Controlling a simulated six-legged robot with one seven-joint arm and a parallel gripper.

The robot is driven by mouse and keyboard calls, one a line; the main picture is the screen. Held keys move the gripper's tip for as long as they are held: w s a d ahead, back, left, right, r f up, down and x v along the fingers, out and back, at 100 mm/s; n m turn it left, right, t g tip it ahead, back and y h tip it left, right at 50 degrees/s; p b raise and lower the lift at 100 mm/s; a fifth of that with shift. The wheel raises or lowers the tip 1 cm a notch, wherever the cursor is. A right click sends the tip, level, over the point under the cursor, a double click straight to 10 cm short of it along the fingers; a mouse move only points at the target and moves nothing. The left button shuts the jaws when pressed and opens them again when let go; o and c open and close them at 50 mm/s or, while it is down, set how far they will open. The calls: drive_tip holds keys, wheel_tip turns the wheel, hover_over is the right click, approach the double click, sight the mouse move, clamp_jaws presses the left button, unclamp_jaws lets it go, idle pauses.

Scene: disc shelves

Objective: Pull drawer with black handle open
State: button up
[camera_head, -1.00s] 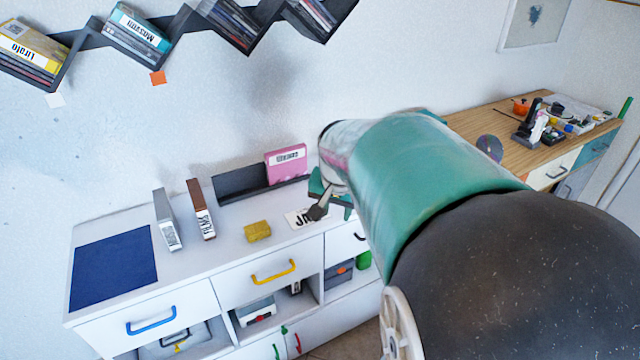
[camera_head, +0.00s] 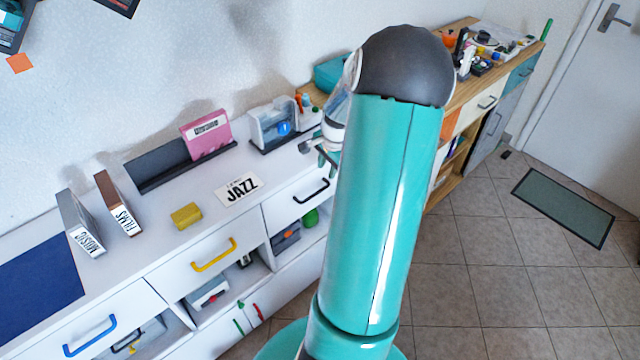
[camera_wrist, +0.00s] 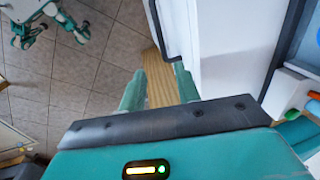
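The white drawer (camera_head: 288,208) with the black handle (camera_head: 312,191) is at the right end of the white cabinet in the head view and looks closed. In the wrist view the black handle (camera_wrist: 160,35) lies just beyond my fingertips, along the drawer's face. My gripper (camera_wrist: 160,80) is open, with its two teal fingers apart and nothing between them. The handle appears clear of the fingers. In the head view my gripper (camera_head: 326,150) is near the cabinet's right end, above the handle, and partly hidden by my arm.
The cabinet's other drawers have a yellow handle (camera_head: 214,255) and a blue handle (camera_head: 90,337). A JAZZ card (camera_head: 239,189), yellow block (camera_head: 186,215) and pink case (camera_head: 207,135) are on top. A wooden desk (camera_head: 465,95) stands beyond.

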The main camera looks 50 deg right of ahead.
sight(320, 190)
drive_tip(key=f, duration=0.3)
drive_tip(key=w+f, duration=0.1)
drive_tip(key=f, duration=0.2)
drive_tip(key=w+f, duration=0.1)
drive_tip(key=f, duration=0.2)
drive_tip(key=shift+f, duration=0.1)
drive_tip(key=shift+w+f, duration=0.25)
drive_tip(key=shift+f, duration=0.15)
drive_tip(key=shift+s, duration=0.1)
drive_tip(key=shift+c, duration=0.4)
clamp_jaws()
